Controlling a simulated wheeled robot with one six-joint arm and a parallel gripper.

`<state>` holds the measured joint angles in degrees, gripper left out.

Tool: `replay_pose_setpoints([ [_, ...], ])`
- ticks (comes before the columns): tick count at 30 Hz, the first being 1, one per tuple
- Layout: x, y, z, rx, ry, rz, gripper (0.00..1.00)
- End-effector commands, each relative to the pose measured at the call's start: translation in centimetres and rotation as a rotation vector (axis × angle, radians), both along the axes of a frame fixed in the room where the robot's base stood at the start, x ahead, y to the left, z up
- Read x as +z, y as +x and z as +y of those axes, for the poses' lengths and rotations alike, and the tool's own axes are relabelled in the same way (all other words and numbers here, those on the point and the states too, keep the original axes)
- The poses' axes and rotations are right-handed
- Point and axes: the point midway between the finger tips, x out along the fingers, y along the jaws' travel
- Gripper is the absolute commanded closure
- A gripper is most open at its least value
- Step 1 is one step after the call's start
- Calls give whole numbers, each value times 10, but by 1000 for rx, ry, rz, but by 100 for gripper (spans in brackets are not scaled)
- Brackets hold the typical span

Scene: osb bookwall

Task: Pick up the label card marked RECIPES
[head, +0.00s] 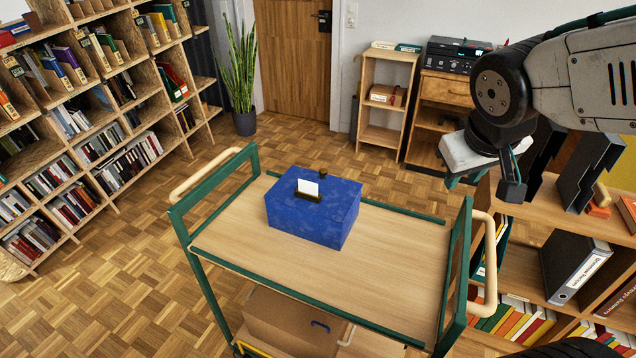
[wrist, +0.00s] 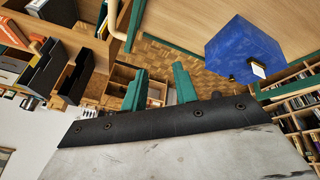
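A blue box (head: 335,222) sits on the wooden top of a green-framed trolley (head: 400,255). A small white card (head: 308,187) stands in a dark holder on the box; I cannot read any writing on it, so I cannot tell whether it says RECIPES. The box (wrist: 240,45) and the card (wrist: 258,70) also show at the upper right of the wrist view. My gripper (wrist: 160,86) has its two green fingers apart with nothing between them. In the head view it hangs at the right, beyond the trolley's right end and apart from the box; its fingertips are mostly hidden there.
The trolley has raised green end frames with pale handles (head: 487,270). A low shelf with binders (head: 577,270) and books stands close at the right, under my arm. A tall bookcase (head: 90,75) fills the left. The trolley top around the box is clear.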

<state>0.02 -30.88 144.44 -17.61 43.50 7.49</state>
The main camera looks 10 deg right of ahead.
Motion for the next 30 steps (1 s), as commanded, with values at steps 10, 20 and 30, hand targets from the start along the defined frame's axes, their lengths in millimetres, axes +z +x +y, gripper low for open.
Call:
replay_pose_setpoints([
  [10,-52,192,61,549,34,-447,71],
  [20,-110,187,166,976,465,-498,71],
  [30,-129,193,198,1023,533,-491,71],
])
